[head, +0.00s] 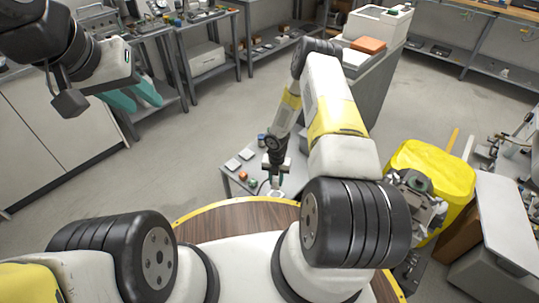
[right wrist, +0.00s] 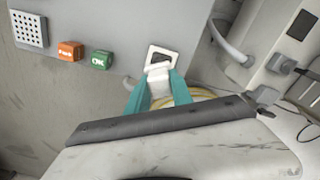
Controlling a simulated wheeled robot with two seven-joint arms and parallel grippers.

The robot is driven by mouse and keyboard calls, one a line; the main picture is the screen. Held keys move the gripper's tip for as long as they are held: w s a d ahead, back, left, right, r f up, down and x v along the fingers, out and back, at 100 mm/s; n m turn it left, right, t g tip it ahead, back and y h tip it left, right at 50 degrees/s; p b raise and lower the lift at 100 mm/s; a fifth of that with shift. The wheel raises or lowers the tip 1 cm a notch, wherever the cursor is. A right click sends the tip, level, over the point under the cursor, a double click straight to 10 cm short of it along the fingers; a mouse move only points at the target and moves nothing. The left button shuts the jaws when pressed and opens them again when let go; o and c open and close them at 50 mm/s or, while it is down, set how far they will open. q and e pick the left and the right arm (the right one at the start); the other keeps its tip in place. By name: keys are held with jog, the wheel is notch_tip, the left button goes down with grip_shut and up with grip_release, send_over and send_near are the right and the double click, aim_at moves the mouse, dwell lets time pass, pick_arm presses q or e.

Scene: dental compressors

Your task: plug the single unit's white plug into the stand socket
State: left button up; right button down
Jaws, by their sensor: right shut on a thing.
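In the right wrist view, my right gripper (right wrist: 159,86) has its two teal fingers shut on the white plug (right wrist: 158,70). The plug is small, and the fingers hide part of it. The stand socket (right wrist: 161,57), a white frame with a dark opening, is on the grey panel just beyond the plug. The plug's tip lies at the near edge of the socket; I cannot tell whether it touches or has entered. In the head view, my right gripper (head: 276,176) points down at the grey stand. My left gripper (head: 132,96) hangs at upper left, teal fingers apart and empty.
An orange button (right wrist: 69,50), a green button (right wrist: 102,60) and a perforated grille (right wrist: 29,30) are left of the socket. A grey hose (right wrist: 232,42) curves at right. Open floor lies left of the stand.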

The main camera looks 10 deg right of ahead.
aim_at(276, 187)
jog(key=shift+f, duration=2.65)
jog(key=shift+f, duration=0.4)
jog(key=c, duration=0.6)
grip_release()
jog(key=shift+r, duration=0.1)
jog(key=shift+r, duration=3.45)
